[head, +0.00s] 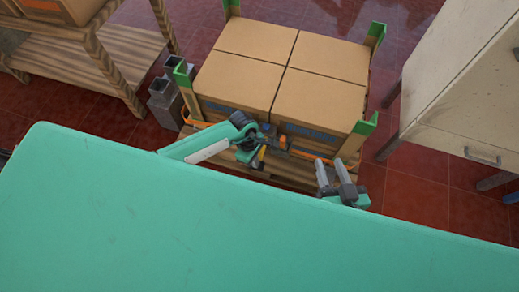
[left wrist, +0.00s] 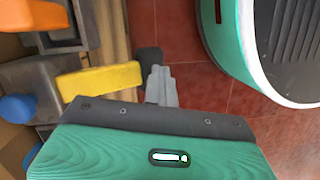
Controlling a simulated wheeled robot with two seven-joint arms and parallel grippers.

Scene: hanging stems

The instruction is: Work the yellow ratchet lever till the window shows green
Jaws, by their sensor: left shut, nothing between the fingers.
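The yellow lever (left wrist: 98,80) lies just left of my left gripper (left wrist: 160,85) in the left wrist view. It juts from a grey ratchet body (left wrist: 50,95) with blue parts (left wrist: 18,108). The lever also shows small in the head view (head: 259,157), at the front of the strapped cartons. My left gripper is shut and empty, its fingers beside the lever's free end; I cannot tell if they touch it. The ratchet's window cannot be made out in either view. My right gripper (head: 336,176) is right of the ratchet, its fingers apart.
Cardboard cartons (head: 283,75) stand on a pallet with green-topped corner posts, an orange strap (head: 308,155) across their front. A wooden rack (head: 100,60) and grey blocks (head: 165,100) stand left. A pale cabinet (head: 465,90) stands right. Red tiled floor (head: 405,185) is clear between.

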